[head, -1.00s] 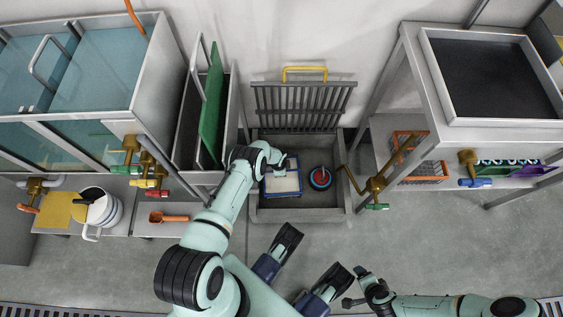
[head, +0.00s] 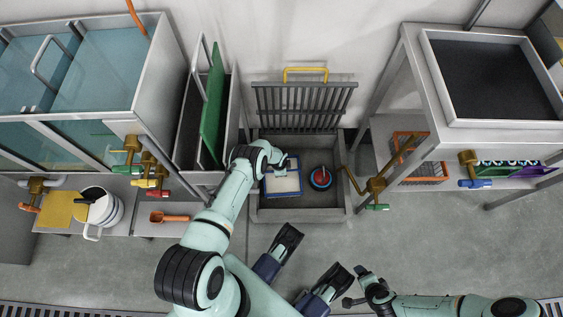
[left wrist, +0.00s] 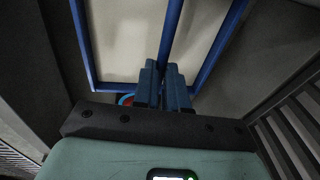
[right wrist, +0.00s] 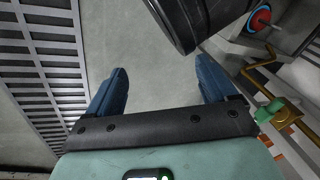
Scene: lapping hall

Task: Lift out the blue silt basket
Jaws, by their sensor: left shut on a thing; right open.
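The blue silt basket (head: 283,193) sits in the left part of the grey floor sump (head: 253,213) in the head view; it has a blue rim and a pale inside. My left gripper (left wrist: 167,68) is shut on the basket's blue bar, which runs between its fingertips in the left wrist view. The basket's blue frame (left wrist: 85,50) fills the upper part of that view. How far the basket is off the sump floor I cannot tell. My right gripper (right wrist: 160,85) is open and empty over bare floor, well away from the sump.
A red and blue round thing (head: 320,177) stands in the sump to the basket's right. A dark grate (head: 304,105) with a yellow handle (head: 305,71) leans upright behind. A brass valve (head: 376,187) stands close on the right, a narrow tank with a green board (head: 212,110) on the left.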

